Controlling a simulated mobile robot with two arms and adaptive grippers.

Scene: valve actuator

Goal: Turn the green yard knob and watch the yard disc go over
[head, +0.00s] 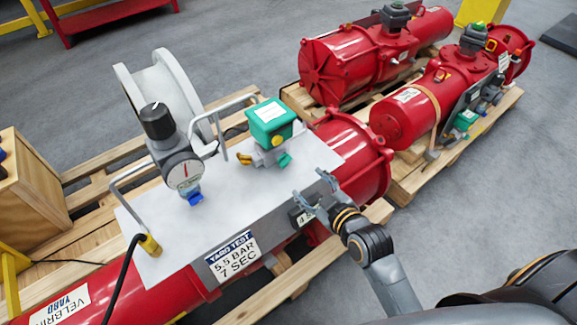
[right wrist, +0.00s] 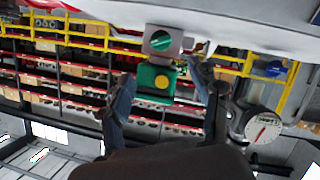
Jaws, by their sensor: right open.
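A green box with a white label (head: 269,118) sits on a grey valve fitting on the metal plate. A small green knob-like part (head: 284,160) sticks out low on this fitting, with a yellow part on its other side. The right wrist view shows a green body (right wrist: 150,78) with a round yellow face, between and beyond my finger tips. My right gripper (head: 312,188) is open and empty, at the plate's front edge, apart from the green part; it also shows in the right wrist view (right wrist: 165,92). I cannot make out the yard disc. My left gripper is not in view.
A dial gauge (head: 184,172) with a black knob (head: 157,121) stands left on the metal plate (head: 210,222). Two bent metal handles rise from the plate. A dark block with a number (head: 301,217) is close to my gripper. Red cylinders (head: 370,55) lie on pallets behind.

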